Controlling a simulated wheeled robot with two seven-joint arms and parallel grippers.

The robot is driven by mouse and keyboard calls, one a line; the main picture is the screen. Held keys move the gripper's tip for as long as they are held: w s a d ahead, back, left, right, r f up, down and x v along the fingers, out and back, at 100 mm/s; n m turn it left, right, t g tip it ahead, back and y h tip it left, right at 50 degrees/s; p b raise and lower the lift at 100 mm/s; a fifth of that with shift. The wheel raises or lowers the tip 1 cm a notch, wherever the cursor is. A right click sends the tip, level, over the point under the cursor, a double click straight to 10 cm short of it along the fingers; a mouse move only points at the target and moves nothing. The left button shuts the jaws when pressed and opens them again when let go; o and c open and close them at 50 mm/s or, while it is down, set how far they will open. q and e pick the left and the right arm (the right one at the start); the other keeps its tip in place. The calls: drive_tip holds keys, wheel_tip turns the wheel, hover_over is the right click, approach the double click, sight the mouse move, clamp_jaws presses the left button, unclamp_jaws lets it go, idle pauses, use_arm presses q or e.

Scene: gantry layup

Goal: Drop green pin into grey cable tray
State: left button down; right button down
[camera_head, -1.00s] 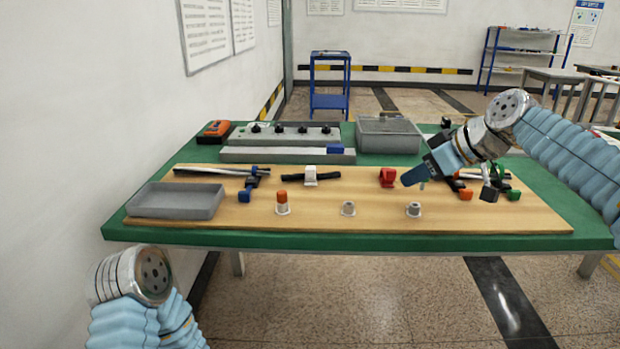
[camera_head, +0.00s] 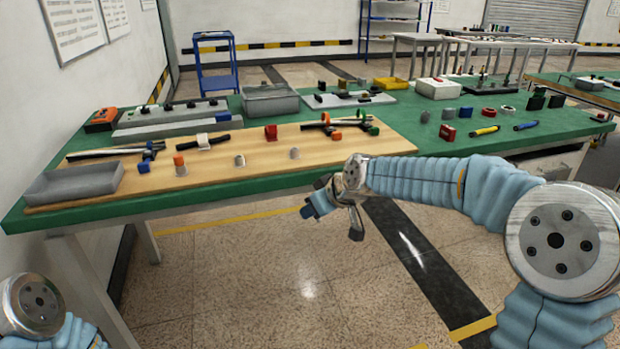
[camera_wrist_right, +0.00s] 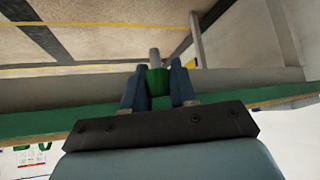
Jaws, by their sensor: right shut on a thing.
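In the right wrist view, the green pin (camera_wrist_right: 158,82) with a grey shaft is clamped between the two blue fingers of my right gripper (camera_wrist_right: 159,86). In the head view, my right gripper (camera_head: 322,203) hangs in front of the table's front edge, clear of the board; the pin cannot be made out there. A shallow grey tray (camera_head: 75,182) sits at the board's left front end, far to the left of the right gripper. Only a rounded part of my left arm shows at the lower left; its gripper is not visible.
The wooden board (camera_head: 335,165) carries an orange pin (camera_head: 180,165), two grey fittings (camera_head: 239,161), a red block (camera_head: 270,132) and dark tools. A deeper grey bin (camera_head: 270,100) stands behind. Green table (camera_head: 440,140) extends right with small parts. Open floor lies in front.

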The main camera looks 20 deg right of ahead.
drive_tip(key=s+d+f+m+h, duration=0.1)
drive_tip(key=s+f+m, duration=0.1)
drive_tip(key=f, duration=0.9)
drive_tip(key=s+d+f+m+t+h, duration=0.1)
drive_tip(key=s+f+m+h, duration=0.1)
drive_tip(key=f, duration=0.8)
drive_tip(key=shift+s+f+m+h, duration=0.35)
drive_tip(key=shift+s+m, duration=0.25)
drive_tip(key=shift+s, duration=0.2)
